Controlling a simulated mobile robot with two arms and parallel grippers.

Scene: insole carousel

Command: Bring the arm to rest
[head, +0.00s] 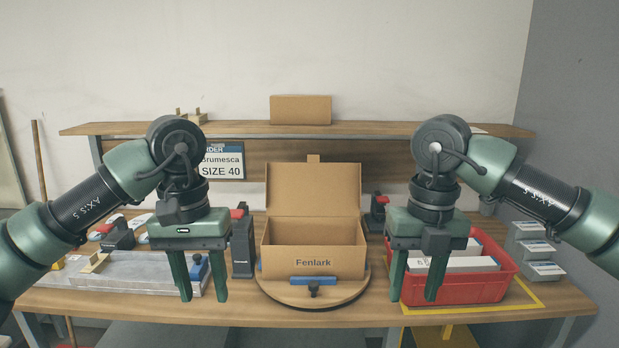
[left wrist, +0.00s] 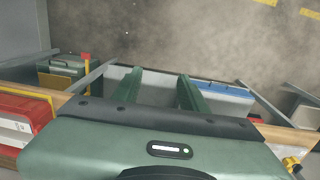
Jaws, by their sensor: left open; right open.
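My left gripper (head: 205,296) hangs open and empty, fingers down, in front of the left side of the bench. Its two green fingers also show in the left wrist view (left wrist: 160,85), spread apart with nothing between them. My right gripper (head: 416,298) hangs open, fingers down, in front of the red bin (head: 490,290). I see nothing between its fingers. Both arms are bent in a similar pose, one on each side of an open cardboard box (head: 312,263) marked Fenlark. The box stands lid up on a round wooden turntable (head: 345,292).
The red bin with white pieces stands inside a yellow outline (head: 535,300) on the workbench (head: 240,308). A pale tray (head: 130,278) lies at left. A shelf (head: 240,128) with a closed carton (head: 301,110) runs behind. Grey stacked boxes (head: 540,250) stand at right.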

